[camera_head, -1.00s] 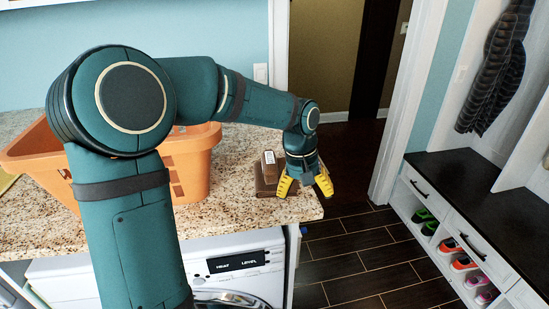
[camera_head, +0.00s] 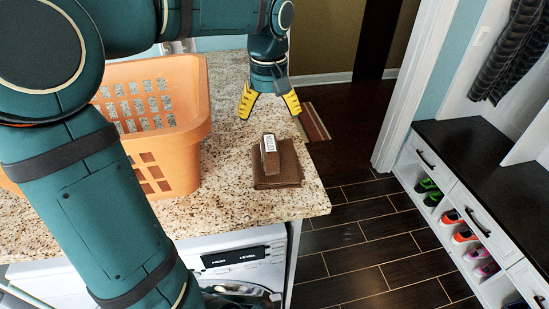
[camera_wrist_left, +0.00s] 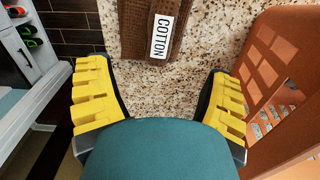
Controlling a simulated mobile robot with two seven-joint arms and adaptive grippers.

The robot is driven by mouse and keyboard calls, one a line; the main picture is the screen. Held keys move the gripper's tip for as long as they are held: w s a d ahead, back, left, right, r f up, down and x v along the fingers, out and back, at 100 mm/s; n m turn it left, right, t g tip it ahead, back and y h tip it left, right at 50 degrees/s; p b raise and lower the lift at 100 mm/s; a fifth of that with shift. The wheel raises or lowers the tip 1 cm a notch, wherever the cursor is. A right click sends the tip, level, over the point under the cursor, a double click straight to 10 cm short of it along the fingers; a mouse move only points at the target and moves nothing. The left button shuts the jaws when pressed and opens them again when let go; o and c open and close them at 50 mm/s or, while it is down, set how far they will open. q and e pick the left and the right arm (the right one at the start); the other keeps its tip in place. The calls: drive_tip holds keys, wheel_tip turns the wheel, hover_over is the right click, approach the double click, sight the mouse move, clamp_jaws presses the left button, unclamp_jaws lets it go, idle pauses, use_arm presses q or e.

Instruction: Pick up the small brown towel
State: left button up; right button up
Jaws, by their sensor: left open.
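The small brown towel (camera_head: 287,174) lies folded on the granite counter near its right front corner. A narrower brown folded piece with a white label (camera_head: 270,155) rests on it. In the left wrist view the brown towel (camera_wrist_left: 188,45) is at the top, and the label (camera_wrist_left: 161,36) reads "COTTON". My left gripper (camera_head: 268,108) is open and empty, behind the towel in the head view and apart from it. Its yellow fingers also show in the left wrist view (camera_wrist_left: 160,78), with bare granite between them and the towel. My right gripper is not in view.
An orange laundry basket (camera_head: 190,140) stands on the counter (camera_head: 225,205) left of the towel, close to one finger in the wrist view. A white washing machine (camera_head: 235,260) is below. The counter ends just right of the towel; dark floor lies beyond.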

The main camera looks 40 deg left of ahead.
sight(270, 143)
use_arm(q)
wheel_tip(270, 143, down, 5)
drive_tip(key=shift+r, duration=0.1)
drive_tip(key=shift+s+d+f+b, duration=0.15)
drive_tip(key=shift+f+b, duration=0.15)
drive_tip(key=shift+f, duration=1.1)
drive_tip(key=shift+s+d+f+b, duration=0.1)
drive_tip(key=shift+f+b, duration=0.2)
drive_tip(key=shift+f, duration=1.05)
drive_tip(key=c, duration=1.3)
